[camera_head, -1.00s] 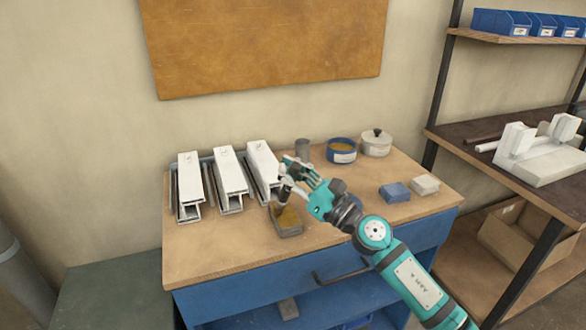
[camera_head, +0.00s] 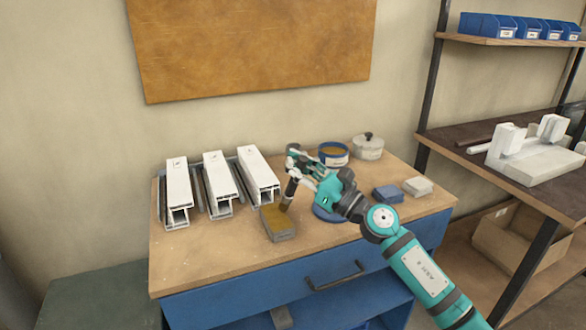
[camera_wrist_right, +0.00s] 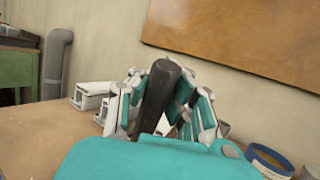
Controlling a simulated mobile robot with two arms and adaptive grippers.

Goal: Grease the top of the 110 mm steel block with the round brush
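The steel block (camera_head: 281,232) lies on the bench right of the profiles; it is grey, with a yellow-brown layer over its top. My right gripper (camera_head: 296,168) is shut on the dark handle of the round brush (camera_head: 289,190). The brush points down, slightly tilted, with its tip at the block's back right edge; I cannot tell whether it touches. In the right wrist view the dark handle (camera_wrist_right: 160,88) stands between both fingers, and the bristles are hidden. My left gripper is in neither view.
Several white profiles (camera_head: 178,188) stand in a row at the left. A blue tin with brown content (camera_head: 333,160) and a lidded pot (camera_head: 368,147) are at the back. A blue round thing (camera_head: 325,213) lies partly under my arm. A blue block (camera_head: 388,194) and a pale block (camera_head: 417,187) sit right.

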